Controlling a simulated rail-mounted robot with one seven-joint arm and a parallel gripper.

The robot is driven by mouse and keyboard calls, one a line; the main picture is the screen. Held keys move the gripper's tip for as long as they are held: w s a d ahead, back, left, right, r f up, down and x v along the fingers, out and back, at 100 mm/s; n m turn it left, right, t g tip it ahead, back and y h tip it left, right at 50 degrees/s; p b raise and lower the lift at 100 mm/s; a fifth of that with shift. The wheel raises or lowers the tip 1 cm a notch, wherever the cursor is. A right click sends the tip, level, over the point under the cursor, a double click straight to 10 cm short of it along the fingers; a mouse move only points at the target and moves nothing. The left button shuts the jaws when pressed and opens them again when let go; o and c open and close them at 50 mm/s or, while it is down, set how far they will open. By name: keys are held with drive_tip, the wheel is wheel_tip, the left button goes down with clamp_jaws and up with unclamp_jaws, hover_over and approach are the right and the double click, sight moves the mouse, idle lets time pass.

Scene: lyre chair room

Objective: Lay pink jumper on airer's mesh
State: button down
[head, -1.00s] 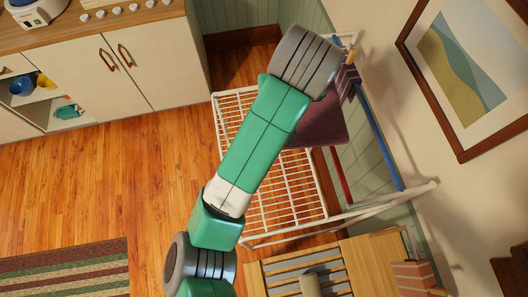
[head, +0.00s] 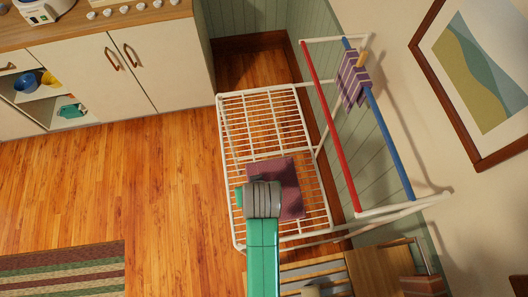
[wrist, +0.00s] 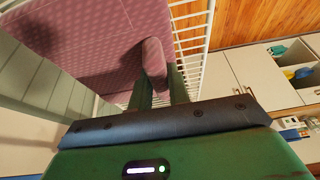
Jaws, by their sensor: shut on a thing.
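The pink jumper (head: 290,187) is a flat mauve-pink cloth over the near half of the airer's white wire mesh (head: 262,122). In the wrist view the dotted jumper (wrist: 85,45) is spread out at the upper left, with a fold standing up between my fingers. My gripper (wrist: 158,85) is shut on that fold. In the head view my wrist hides the gripper and part of the jumper. The mesh also shows behind the jumper in the wrist view (wrist: 189,40). I cannot tell whether the cloth touches the mesh everywhere.
A red rail (head: 328,125) and a blue rail (head: 385,140) rise at the airer's right. A striped purple cloth (head: 352,78) hangs on the blue rail by a peg (head: 361,59). A wooden slatted piece (head: 375,272) stands close at the near end.

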drive_tip(key=w, duration=0.4)
drive_tip(key=w+a, duration=0.1)
drive_tip(key=w, duration=0.4)
drive_tip(key=w+f, duration=0.1)
drive_tip(key=w, duration=0.4)
drive_tip(key=shift+w+a, duration=0.1)
drive_tip(key=shift+a, duration=0.1)
drive_tip(key=shift+w+f, duration=0.15)
drive_tip(key=shift+f, duration=0.9)
drive_tip(key=shift+w+f, duration=0.15)
drive_tip(key=shift+f, duration=0.9)
drive_tip(key=c, duration=1.3)
unclamp_jaws()
drive_tip(key=shift+s+r+p, duration=0.1)
drive_tip(key=shift+r+p, duration=0.3)
drive_tip(key=shift+r, duration=0.2)
drive_tip(key=v, duration=1.1)
drive_tip(key=shift+s+r+p, duration=0.15)
drive_tip(key=shift+p, duration=0.15)
